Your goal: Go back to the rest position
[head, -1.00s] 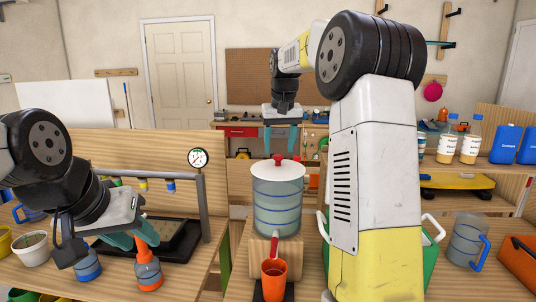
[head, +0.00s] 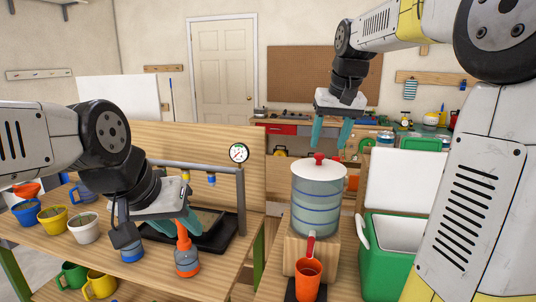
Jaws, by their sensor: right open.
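My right gripper (head: 331,135) hangs in the air with its two teal fingers pointing down and apart, open and empty. In the picture it is above and slightly right of the clear drum (head: 318,208) with a white lid and red knob. My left gripper (head: 172,226) is low over the left table, close to a blue-grey bottle with an orange nozzle (head: 187,264). Its teal fingers overlap in the view, so I cannot tell how far apart they are or whether they touch the bottle.
An orange cup (head: 308,280) stands below the drum. A green cooler (head: 385,260) with its white lid raised is at the right. Several mugs, including a yellow one (head: 53,218), stand at the left. A pressure gauge (head: 239,153) rises behind the left table's tray.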

